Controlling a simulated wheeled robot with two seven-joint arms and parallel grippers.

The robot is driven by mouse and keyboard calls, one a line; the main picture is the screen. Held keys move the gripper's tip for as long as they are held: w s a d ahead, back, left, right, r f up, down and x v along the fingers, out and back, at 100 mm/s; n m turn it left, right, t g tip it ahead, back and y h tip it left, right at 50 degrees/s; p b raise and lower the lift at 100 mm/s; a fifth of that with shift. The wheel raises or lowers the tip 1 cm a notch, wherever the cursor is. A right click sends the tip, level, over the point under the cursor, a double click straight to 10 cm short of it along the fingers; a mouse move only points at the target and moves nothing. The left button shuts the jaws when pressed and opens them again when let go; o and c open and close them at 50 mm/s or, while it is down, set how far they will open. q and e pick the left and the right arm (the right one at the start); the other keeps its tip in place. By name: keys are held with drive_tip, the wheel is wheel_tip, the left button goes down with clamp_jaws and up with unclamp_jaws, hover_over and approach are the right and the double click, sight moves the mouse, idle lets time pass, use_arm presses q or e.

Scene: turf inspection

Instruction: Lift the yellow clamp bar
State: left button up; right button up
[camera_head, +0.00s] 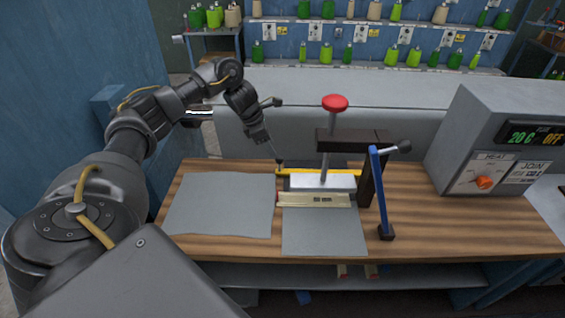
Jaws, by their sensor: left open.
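The yellow clamp bar (296,172) runs left to right behind a metal block (318,182) on the wooden bench. The press post and block hide part of it. My left gripper (279,163) is open, pointing down at the bar's left end. It is small in the view, and I cannot tell whether it touches the bar. My right gripper is not in view.
The press has a red knob (335,103), a dark arm (350,140) and a blue lever (379,190). A pale bar (316,200) lies across the front. Grey sheets (222,205) lie on the bench. A control box (500,140) stands right. The bench's right part is clear.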

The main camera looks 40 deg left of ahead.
sight(281, 163)
use_arm(q)
drive_tip(key=p+x, duration=0.2)
drive_tip(key=x, duration=0.8)
drive_tip(key=shift+r, duration=0.1)
clamp_jaws()
